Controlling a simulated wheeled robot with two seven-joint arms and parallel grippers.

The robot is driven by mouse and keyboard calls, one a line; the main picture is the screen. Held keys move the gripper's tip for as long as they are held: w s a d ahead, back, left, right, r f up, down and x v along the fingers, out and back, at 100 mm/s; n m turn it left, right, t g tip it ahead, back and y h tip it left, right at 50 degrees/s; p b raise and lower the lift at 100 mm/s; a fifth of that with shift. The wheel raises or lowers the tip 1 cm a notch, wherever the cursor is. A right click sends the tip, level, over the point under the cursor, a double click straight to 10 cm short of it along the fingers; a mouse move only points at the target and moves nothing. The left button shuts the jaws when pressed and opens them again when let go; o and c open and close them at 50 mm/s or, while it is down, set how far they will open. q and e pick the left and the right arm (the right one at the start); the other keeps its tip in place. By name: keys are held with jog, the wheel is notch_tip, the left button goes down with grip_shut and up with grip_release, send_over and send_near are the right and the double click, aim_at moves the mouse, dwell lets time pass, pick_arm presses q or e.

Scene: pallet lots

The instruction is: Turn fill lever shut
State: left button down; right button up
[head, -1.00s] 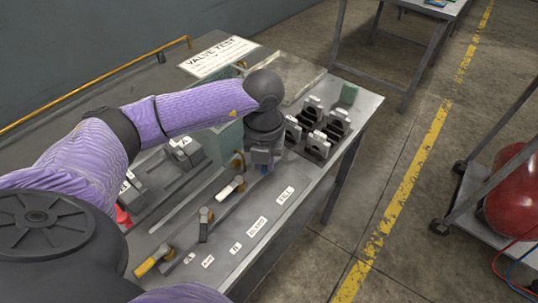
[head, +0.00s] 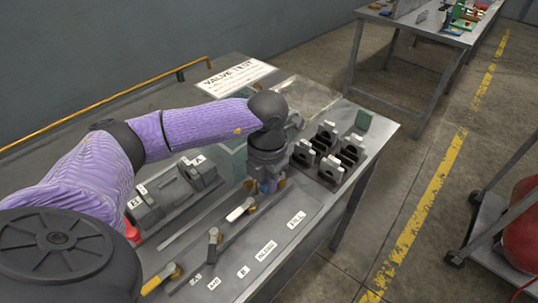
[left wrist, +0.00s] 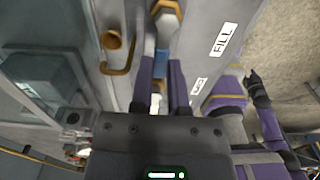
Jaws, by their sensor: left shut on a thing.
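My left gripper (head: 266,186) points down at the fill lever, near the FILL label (head: 297,219) on the valve bench. It is shut on the lever, whose blue part (head: 264,187) shows between the fingers. The gripper hides most of the lever. In the left wrist view, brass and blue parts of the lever (left wrist: 167,8) show beyond the two fingers (left wrist: 163,80). The FILL label (left wrist: 224,39) is right of them. My right gripper is not in the head view; purple and dark parts at the right of the left wrist view do not show its jaws clearly.
Black blocks (head: 331,168) stand right of the gripper. A grey fixture (head: 175,190) lies behind the levers. A cart with a red tank (head: 522,220) stands right.

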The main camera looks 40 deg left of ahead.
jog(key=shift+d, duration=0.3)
pick_arm(q)
jog(key=c, duration=0.6)
grip_release()
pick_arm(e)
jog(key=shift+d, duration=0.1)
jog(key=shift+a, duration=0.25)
